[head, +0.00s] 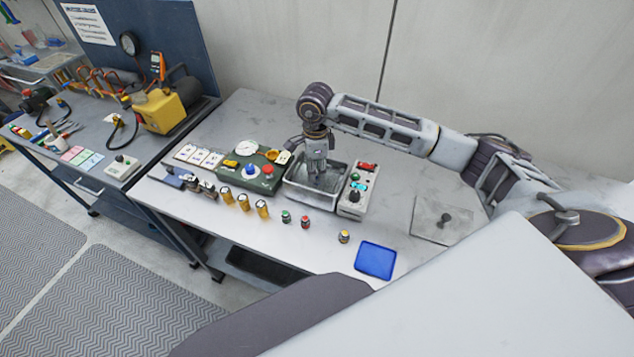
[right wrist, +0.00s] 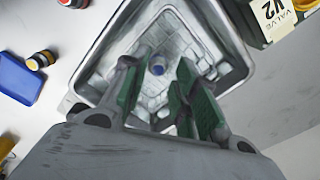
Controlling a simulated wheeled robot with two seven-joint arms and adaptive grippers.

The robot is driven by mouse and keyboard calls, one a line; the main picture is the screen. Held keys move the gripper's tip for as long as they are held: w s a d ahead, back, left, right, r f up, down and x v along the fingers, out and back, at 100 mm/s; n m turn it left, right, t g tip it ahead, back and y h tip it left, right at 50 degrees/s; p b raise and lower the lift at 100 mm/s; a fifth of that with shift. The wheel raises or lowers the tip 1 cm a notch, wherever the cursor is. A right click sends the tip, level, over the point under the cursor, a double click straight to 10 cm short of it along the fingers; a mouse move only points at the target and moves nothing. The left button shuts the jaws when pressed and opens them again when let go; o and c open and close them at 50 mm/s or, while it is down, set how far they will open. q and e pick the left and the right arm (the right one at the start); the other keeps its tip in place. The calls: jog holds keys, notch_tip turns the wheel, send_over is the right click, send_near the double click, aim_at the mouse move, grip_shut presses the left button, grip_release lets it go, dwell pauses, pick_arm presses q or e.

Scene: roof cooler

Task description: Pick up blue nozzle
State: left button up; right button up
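The blue nozzle (right wrist: 157,68) is a small piece with a blue top and a pale rim, seen inside the grey metal tray (right wrist: 228,78) in the right wrist view. In the head view the tray (head: 297,193) stands in the middle of the workbench, and the nozzle is hidden behind my gripper. My right gripper (head: 318,180) points down into the tray. In the right wrist view the green-padded fingers of my right gripper (right wrist: 156,88) are apart, with the nozzle showing in the gap between them, beyond the tips. I cannot tell whether they touch it. My left gripper is not in view.
A control box (head: 357,190) stands close to the tray's right side. A green panel with knobs (head: 245,178) is at its left. Small coloured nozzles, including a yellow one (head: 344,236), and a blue mat (head: 376,260) lie in front. The bench's right part is mostly clear.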

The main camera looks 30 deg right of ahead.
aim_at(317, 178)
notch_tip(317, 178, down, 3)
jog(key=shift+s+f+p, duration=0.15)
jog(key=shift+p, duration=0.3)
jog(key=shift+f, duration=0.7)
grip_shut()
jog(key=shift+r, duration=0.2)
